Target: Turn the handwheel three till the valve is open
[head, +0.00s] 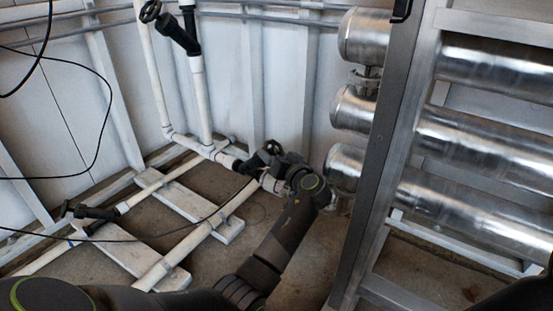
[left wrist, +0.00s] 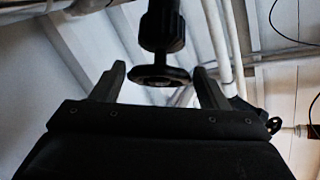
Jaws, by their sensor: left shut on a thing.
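My left gripper (head: 280,161) is in the middle of the head view, at a dark handwheel (head: 272,148) on a white pipe by the back wall. My own gripper hides part of that wheel and its valve. In the left wrist view, the black handwheel (left wrist: 157,76) and its stem sit between the two fingers of the left gripper (left wrist: 160,74), which are shut on its rim. I cannot read a number on the wheel or tell how far the valve is open. My right gripper is not in view.
A second handwheel valve (head: 150,11) stands at the top left, a third (head: 77,211) at the lower left. White pipes (head: 215,227) run low over the floor. A metal frame post (head: 385,160) and shiny steel cylinders (head: 480,145) stand close on the right. Black cables hang at left.

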